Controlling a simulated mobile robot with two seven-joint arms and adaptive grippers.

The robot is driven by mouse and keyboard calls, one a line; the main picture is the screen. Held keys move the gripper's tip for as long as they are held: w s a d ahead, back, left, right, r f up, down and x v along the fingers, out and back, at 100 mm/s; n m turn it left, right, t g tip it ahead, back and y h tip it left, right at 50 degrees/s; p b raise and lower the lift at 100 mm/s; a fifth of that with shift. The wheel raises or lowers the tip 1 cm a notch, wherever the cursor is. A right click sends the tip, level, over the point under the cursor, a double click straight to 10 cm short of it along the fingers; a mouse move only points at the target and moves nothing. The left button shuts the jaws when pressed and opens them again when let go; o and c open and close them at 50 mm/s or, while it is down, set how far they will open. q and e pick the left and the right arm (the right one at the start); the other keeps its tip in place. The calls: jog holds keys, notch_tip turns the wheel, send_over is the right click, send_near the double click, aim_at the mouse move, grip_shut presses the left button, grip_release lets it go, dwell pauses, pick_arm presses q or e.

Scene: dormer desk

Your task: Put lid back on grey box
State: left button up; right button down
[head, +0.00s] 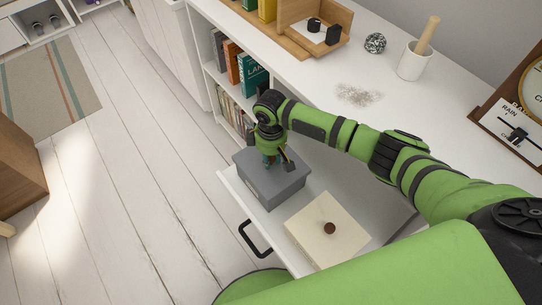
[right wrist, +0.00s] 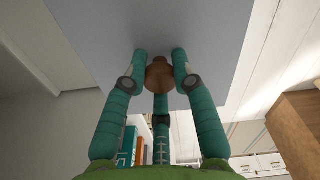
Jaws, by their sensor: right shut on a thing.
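The grey box (head: 272,192) sits in the open drawer, with its grey lid (head: 286,177) over its top. My right gripper (head: 271,161) is above the lid, pointing down. In the right wrist view its fingers are shut around the lid's brown knob (right wrist: 160,75), and the grey lid top (right wrist: 215,45) fills the area beyond. The box's inside is hidden. My left gripper is out of view.
A cream box (head: 328,240) with a dark knob stands in the drawer close to the grey box. The drawer (head: 232,188) has a black handle (head: 254,238). Books (head: 253,75) fill the shelf behind. A white mortar (head: 413,62) stands on the desktop above.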

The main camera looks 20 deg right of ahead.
jog(key=shift+f, duration=1.05)
dwell(0.9)
jog(key=c, duration=0.9)
grip_release()
jog(key=shift+c, duration=0.2)
jog(key=o, duration=0.5)
